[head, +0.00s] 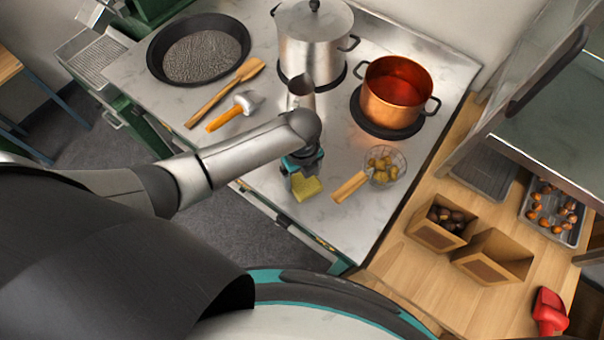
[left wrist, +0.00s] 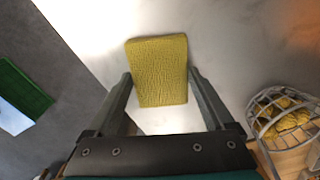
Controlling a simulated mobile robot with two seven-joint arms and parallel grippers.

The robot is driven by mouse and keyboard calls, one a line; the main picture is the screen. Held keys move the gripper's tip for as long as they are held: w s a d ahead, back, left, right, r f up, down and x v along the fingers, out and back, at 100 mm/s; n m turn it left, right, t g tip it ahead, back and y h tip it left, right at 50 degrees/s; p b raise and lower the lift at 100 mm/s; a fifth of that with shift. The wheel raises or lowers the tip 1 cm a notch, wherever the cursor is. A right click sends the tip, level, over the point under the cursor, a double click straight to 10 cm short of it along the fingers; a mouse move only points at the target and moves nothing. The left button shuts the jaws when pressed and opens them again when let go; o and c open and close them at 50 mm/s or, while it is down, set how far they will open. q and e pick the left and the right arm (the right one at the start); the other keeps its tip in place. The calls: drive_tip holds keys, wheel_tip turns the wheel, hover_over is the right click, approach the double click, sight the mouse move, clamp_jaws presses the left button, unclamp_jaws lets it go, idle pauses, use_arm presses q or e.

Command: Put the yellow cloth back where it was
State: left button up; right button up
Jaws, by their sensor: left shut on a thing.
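The yellow cloth (head: 306,190) is a small folded pad near the front edge of the pale stove top. My left gripper (head: 301,172) reaches down over it from above. In the left wrist view the cloth (left wrist: 158,62) sits between the two fingertips, and the gripper is shut on it. Its textured upper face shows. I cannot tell whether the cloth touches the top or hangs just above it. My right gripper is out of view.
A wire skimmer with chestnuts (head: 382,168) lies right of the cloth. A copper pot (head: 396,92), a steel pot (head: 308,45) and a black pan (head: 197,55) stand behind. An orange-handled tool (head: 235,110) and wooden spatula (head: 225,92) lie left. Paper boxes (head: 492,257) stand at right.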

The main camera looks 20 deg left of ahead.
sight(302, 179)
use_arm(q)
drive_tip(key=o, duration=0.9)
drive_tip(key=shift+f, duration=0.1)
wheel_tip(302, 179, up, 12)
drive_tip(key=shift+r+p, duration=0.15)
drive_tip(key=shift+p, duration=0.9)
